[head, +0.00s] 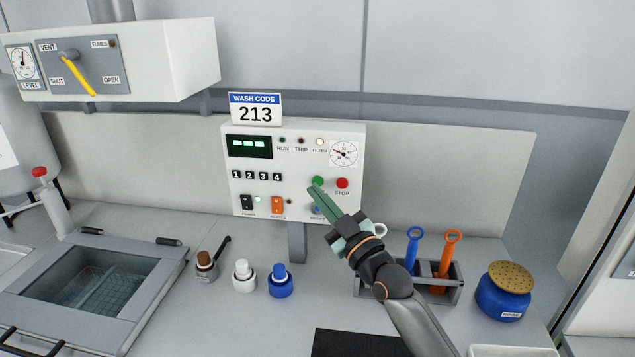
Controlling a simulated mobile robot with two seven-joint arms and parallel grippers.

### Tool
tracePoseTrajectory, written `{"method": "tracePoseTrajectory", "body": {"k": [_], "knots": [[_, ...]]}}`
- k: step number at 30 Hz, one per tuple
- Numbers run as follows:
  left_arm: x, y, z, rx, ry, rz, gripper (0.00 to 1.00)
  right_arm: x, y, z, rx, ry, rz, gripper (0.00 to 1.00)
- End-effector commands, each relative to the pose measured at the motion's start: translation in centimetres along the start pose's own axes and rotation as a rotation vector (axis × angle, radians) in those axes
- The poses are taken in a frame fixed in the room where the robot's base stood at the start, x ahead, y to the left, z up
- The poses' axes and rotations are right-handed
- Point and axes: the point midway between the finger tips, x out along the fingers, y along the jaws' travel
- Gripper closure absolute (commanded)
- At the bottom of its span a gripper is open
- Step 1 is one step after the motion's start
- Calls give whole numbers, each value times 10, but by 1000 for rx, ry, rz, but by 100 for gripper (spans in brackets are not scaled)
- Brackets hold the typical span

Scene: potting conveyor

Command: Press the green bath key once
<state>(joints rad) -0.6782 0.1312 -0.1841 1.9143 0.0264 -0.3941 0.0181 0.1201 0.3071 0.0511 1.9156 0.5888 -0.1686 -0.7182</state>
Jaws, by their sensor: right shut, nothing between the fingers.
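The white control panel (295,143) stands upright at the back of the counter. A round green key (318,181) sits on its lower right part, left of a red key (342,183) labelled STOP. The green key's own label is hidden behind my gripper. My right gripper (317,190) is shut and empty, with its green fingertips pointing up and left, just below the green key in the picture. I cannot tell whether the tips touch the panel. My left gripper is not in view.
The panel also carries number keys (257,176), a black switch (246,202) and an orange switch (278,205). Several small bottles (244,277) and a sunken bath (95,285) are at left.

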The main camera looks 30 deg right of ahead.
Motion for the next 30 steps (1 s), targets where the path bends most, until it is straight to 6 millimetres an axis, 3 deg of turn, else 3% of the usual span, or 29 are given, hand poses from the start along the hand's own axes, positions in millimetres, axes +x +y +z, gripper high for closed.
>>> {"method": "tracePoseTrajectory", "body": {"k": [30], "knots": [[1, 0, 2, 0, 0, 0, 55, 7, 5, 5, -1, 0, 0, 100]]}}
